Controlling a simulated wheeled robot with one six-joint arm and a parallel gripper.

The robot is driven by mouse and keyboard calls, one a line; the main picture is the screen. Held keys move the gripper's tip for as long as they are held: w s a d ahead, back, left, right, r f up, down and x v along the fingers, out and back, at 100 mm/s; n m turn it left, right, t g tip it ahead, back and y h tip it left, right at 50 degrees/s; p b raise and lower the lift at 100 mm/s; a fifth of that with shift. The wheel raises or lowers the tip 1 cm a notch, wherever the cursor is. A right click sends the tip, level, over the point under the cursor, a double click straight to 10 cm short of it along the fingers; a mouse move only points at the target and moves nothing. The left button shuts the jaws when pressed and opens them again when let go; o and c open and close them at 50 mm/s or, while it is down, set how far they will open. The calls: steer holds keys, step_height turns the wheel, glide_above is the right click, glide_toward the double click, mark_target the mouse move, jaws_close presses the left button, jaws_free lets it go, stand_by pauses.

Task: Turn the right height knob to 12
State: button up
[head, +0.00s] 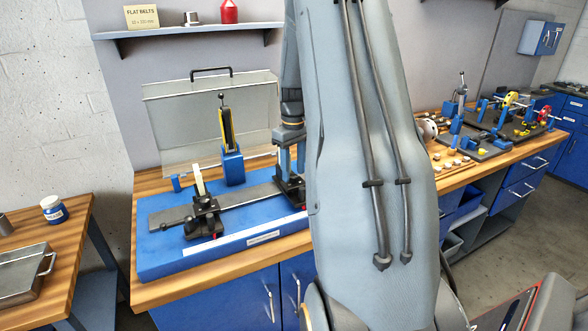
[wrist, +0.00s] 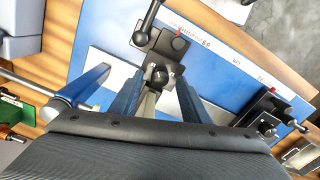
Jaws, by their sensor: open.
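The balancing stand is a blue base (head: 160,256) with a grey rail (head: 238,201) along it. The right black support (head: 291,186) is partly hidden behind my arm in the head view. The left black support (head: 203,212) carries a pale upright piece. My gripper (head: 291,168) points down over the right support. No knob setting is readable.
A black lever (wrist: 149,17) rises beside the knob. A blue post (head: 232,165) with an upright yellow-edged piece and a clear cover (head: 170,110) stand behind the rail. A side table (head: 20,236) is at left. My arm hides the middle of the bench.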

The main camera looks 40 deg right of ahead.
steer(key=shift+f, duration=0.55)
steer(key=c, duration=1.1)
steer(key=shift+o, duration=0.2)
steer(key=shift+m, duration=0.3)
steer(key=m, duration=0.3)
steer(key=shift+w+r+m+b, duration=0.1)
steer(key=shift+m+b, duration=0.35)
steer(key=shift+m, duration=1.55)
